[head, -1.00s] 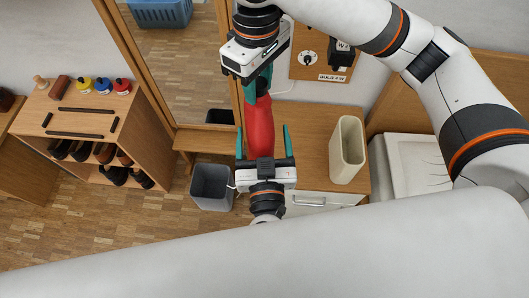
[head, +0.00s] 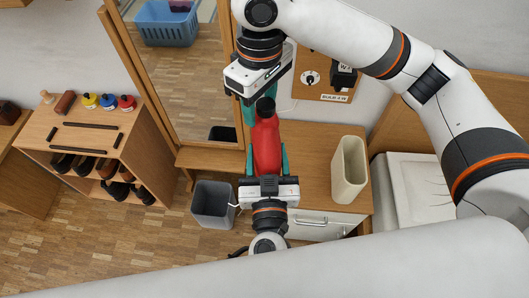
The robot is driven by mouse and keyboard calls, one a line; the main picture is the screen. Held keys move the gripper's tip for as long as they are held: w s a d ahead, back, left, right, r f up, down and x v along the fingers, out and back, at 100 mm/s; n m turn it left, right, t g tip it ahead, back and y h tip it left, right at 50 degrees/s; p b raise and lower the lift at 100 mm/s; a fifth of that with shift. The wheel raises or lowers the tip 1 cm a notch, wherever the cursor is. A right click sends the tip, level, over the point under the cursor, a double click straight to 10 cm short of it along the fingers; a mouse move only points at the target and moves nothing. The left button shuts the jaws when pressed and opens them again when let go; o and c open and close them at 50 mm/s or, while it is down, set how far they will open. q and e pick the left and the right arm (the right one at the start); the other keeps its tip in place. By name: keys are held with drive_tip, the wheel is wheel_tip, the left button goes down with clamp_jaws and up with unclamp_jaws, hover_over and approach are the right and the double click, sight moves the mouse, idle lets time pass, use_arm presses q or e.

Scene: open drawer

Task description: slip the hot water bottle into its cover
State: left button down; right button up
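The red hot water bottle (head: 266,146) is upright, with its dark stopper (head: 265,106) at the top. My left gripper (head: 267,160) comes up from below, its teal fingers closed against both sides of the bottle's lower body. My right gripper (head: 258,103) is above, at the stopper end. Its teal fingers are spread, one standing clear to the left of the stopper. A cream open-topped sleeve, which looks like the cover (head: 349,172), stands upright on the wooden cabinet top to the right. The bottle's lower end is hidden behind my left gripper.
The wooden cabinet top (head: 312,150) has a white drawer front (head: 322,224) below. A grey bin (head: 213,204) stands on the floor at left. A shoe shelf (head: 88,140) is further left, and a mirror (head: 176,75) stands behind. A panel with a dial (head: 311,78) is behind my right gripper.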

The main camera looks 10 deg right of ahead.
drive_tip(key=shift+o, duration=1.1)
drive_tip(key=shift+d, duration=0.1)
